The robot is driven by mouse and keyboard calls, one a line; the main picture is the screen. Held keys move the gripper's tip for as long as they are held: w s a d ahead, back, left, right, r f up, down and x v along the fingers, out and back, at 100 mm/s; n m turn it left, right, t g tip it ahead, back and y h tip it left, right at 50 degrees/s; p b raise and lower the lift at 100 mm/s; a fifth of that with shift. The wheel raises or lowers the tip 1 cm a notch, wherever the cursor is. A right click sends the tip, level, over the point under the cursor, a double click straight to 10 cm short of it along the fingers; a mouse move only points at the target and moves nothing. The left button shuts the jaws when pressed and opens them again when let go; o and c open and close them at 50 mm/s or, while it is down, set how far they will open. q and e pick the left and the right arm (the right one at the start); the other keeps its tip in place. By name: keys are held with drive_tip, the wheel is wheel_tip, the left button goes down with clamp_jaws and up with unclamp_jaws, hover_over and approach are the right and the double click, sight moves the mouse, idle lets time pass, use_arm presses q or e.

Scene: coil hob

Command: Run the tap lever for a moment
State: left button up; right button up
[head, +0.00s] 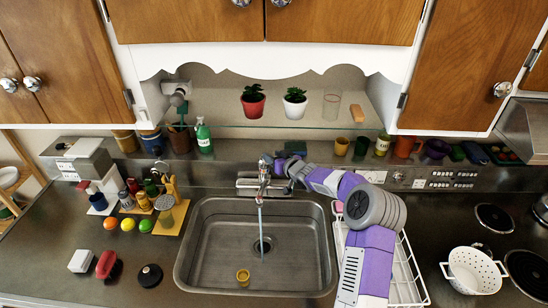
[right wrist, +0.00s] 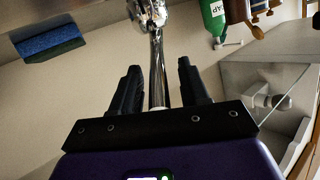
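The chrome tap (head: 264,180) stands behind the sink (head: 188,252). A thin bluish stream of water (head: 261,225) falls from its spout towards the drain. My right gripper (head: 284,167) is at the tap's right side, close to its top. In the right wrist view, the two black fingers of my right gripper (right wrist: 158,72) are apart, with a chrome part of the tap (right wrist: 157,60) showing between them and gaps on both sides. I cannot tell whether a finger touches the lever. My left gripper is not in view.
A white dish rack (head: 408,275) lies under my right arm. A white colander (head: 472,272) is beside the hob. A glass shelf (head: 225,124) with plants hangs behind the tap. A green bottle (head: 203,134) stands behind, left of the tap.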

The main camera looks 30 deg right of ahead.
drive_tip(key=shift+s, duration=0.1)
drive_tip(key=shift+s+d, duration=0.1)
drive_tip(key=shift+s, duration=0.25)
drive_tip(key=v, duration=0.6)
drive_tip(key=shift+s+r+b, duration=0.2)
drive_tip(key=shift+s+b, duration=0.1)
drive_tip(key=shift+b, duration=0.1)
drive_tip(key=shift+r, duration=0.1)
